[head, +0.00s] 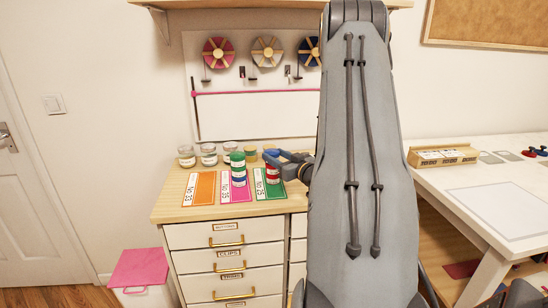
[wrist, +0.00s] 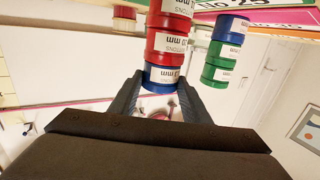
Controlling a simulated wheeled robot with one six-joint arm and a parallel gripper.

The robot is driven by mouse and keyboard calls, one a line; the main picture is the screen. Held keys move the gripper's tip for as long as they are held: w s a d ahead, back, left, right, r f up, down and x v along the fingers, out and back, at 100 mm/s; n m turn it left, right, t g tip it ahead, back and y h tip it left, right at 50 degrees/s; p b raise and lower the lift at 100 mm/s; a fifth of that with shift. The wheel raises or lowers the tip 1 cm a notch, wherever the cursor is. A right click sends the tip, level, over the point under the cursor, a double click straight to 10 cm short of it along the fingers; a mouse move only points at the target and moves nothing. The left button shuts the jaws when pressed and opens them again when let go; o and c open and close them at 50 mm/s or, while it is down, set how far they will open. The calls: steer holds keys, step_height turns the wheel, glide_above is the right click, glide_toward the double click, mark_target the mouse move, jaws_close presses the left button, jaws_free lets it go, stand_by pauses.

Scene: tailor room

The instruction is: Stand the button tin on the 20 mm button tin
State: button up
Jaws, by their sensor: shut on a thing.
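My gripper (wrist: 160,88) is shut on a blue button tin (wrist: 160,78) with a white label, one finger on each side. The wrist view is upside down. The blue tin is in line with a red tin (wrist: 165,47) directly under it, and no gap shows between them. Another red tin (wrist: 171,14) is below that one. In the head view my gripper (head: 277,157) is at the top of this stack, above the green card (head: 269,191), and partly hides it. The label sizes are too cut off to read surely.
A stack of two green tins (head: 238,169) on a blue tin (head: 239,181) stands close by on the pink card (head: 235,195). An orange card (head: 200,189) is bare. Several jars (head: 208,155) line the back of the cabinet top (head: 167,205). My arm hides the right side.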

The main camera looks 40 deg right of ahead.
steer(key=o, duration=1.1)
steer(key=shift+r, duration=0.2)
steer(key=s+b, duration=0.3)
steer(key=s, duration=0.9)
steer(key=w+a+f+g, duration=0.1)
steer(key=w+a, duration=0.1)
steer(key=w+a+f+g, duration=0.1)
steer(key=w+a, duration=0.1)
steer(key=a, duration=0.1)
steer(key=w+a+g, duration=0.2)
steer(key=shift+a+f+h, duration=0.2)
steer(key=shift+f+h, duration=0.1)
steer(key=shift+f, duration=0.1)
steer(key=s+a+f+g, duration=0.1)
steer(key=a+f+g, duration=0.3)
steer(key=a, duration=0.6)
steer(key=s+a+r+g+y, duration=0.1)
steer(key=s+a+g, duration=0.7)
steer(key=s+a, duration=0.9)
steer(key=a, duration=0.4)
steer(key=shift+s+a+n+g+y, duration=0.2)
steer(key=shift+n+g+y, duration=0.2)
